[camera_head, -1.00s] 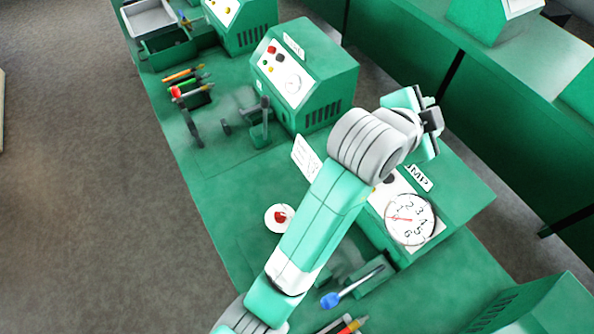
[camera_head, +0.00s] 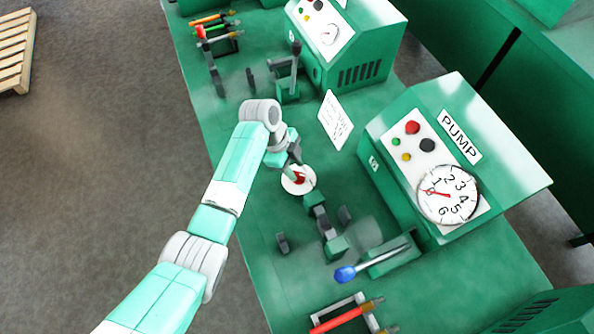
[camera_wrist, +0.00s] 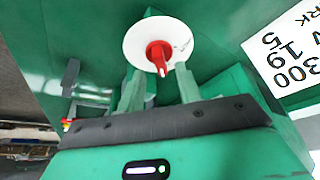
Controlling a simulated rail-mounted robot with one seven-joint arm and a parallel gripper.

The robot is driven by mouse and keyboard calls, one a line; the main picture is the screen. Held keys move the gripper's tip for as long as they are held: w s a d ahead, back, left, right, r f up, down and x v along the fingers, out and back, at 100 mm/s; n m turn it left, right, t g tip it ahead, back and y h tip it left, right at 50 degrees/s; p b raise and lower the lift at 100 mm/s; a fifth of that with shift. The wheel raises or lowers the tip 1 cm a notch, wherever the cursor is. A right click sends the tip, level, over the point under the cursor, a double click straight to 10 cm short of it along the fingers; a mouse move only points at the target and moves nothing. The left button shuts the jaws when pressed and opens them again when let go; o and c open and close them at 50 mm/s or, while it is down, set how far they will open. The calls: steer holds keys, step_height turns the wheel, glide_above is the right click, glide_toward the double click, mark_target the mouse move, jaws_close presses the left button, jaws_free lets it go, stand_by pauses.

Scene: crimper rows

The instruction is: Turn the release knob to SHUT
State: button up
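The release knob appears as a red knob (camera_wrist: 158,54) on a round white disc (camera_wrist: 140,45), seen close in the wrist view. In the head view the white disc (camera_head: 289,188) sits on the green bench, left of the pump, with the red knob (camera_head: 299,178) partly hidden by my gripper. My gripper (camera_wrist: 158,78) is open and empty. Its two fingers stand apart, on either side of the knob's near end in the wrist picture; I cannot tell whether they touch it. Any SHUT marking on the disc is not readable.
The pump box (camera_head: 415,105) with its dial stands right of the knob. A white card (camera_head: 334,120) stands behind. A blue-tipped lever (camera_head: 345,273), dark clamp parts (camera_head: 323,222) and a pen tray (camera_head: 340,308) lie nearer.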

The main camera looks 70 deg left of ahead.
mark_target(299, 176)
steer(key=shift+x, duration=1.25)
jaws_close()
steer(key=shift+r, duration=0.15)
steer(key=n+y+p, duration=0.1)
steer(key=n+p, duration=0.2)
steer(key=shift+d+r+t, duration=0.1)
steer(key=shift+d+t, duration=0.05)
steer(key=shift+t, duration=0.15)
steer(key=n+y+p, duration=0.1)
steer(key=n+p, duration=0.1)
steer(key=n+y+p, duration=0.1)
steer(key=n, duration=0.2)
steer(key=shift+d+n+t+p, duration=0.1)
steer(key=shift+n+t+p, duration=0.2)
steer(key=shift+p, duration=0.05)
steer(key=n+y+p, duration=0.2)
steer(key=n, duration=0.2)
steer(key=shift+d, duration=0.1)
steer(key=shift+n+g+y+p, duration=0.35)
steer(key=shift+n+y+p, duration=0.05)
steer(key=shift+n, duration=0.85)
steer(key=shift+n+g+y+p, duration=0.35)
steer(key=shift+n+y, duration=0.05)
steer(key=shift+n, duration=1.15)
